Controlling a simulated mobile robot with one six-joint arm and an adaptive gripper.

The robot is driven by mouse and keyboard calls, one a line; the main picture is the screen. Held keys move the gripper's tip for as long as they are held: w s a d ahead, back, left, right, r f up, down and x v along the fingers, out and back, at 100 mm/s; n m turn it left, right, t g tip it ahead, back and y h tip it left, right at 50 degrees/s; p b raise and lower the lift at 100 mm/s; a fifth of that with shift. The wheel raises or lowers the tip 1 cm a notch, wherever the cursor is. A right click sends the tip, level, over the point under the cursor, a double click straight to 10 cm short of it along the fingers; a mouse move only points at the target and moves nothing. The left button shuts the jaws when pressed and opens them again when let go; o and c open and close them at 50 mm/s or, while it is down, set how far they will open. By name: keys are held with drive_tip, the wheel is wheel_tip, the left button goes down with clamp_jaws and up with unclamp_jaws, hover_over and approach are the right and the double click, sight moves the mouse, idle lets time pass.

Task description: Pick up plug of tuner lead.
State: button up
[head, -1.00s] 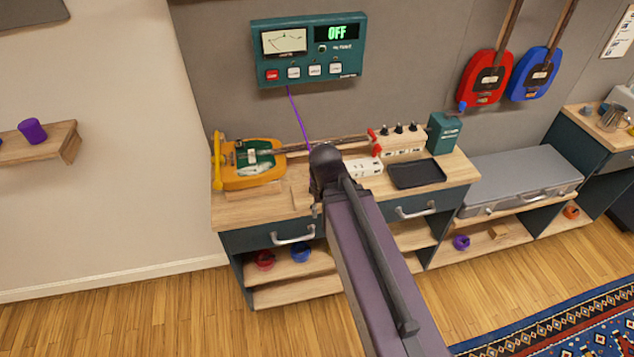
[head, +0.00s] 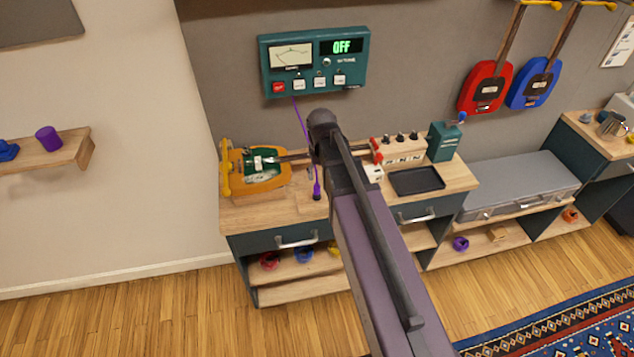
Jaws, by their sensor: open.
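The tuner (head: 314,62) is a teal wall box with a dial and a display reading OFF. Its thin purple lead (head: 301,120) hangs from the box's underside and passes beside my arm. The purple plug (head: 317,188) of this lead appears upright, with a dark lower end, at a small wooden piece on the bench (head: 280,216). My arm comes in from the lower right and ends in the picture just above and right of the plug. My gripper is hidden behind my arm, so its distance from the plug does not show.
An orange and green guitar (head: 258,166) lies on the bench left of the plug, its neck passing behind my arm. A knobbed box (head: 402,150), a teal box (head: 443,141) and a black tray (head: 416,181) stand to the right. The bench's front left is clear.

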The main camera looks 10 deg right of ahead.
wheel_tip(320, 180, up, 3)
drive_tip(key=p, duration=0.2)
hover_over(317, 183)
drive_tip(key=shift+w+d+f, duration=0.1)
drive_tip(key=shift+w+d, duration=0.05)
drive_tip(key=shift+w, duration=0.05)
drive_tip(key=shift+f+b, duration=0.15)
drive_tip(key=shift+b, duration=0.15)
wheel_tip(317, 183, down, 8)
drive_tip(key=b, duration=0.8)
drive_tip(key=shift+f, duration=0.2)
drive_tip(key=shift+f+b, duration=0.1)
drive_tip(key=shift+b, duration=0.2)
drive_tip(key=f+b, duration=0.3)
drive_tip(key=shift+s+a+f, duration=0.2)
drive_tip(key=shift+s+f, duration=0.05)
drive_tip(key=shift+s, duration=0.05)
drive_tip(key=shift+f+b, duration=0.75)
drive_tip(key=shift+b, duration=0.25)
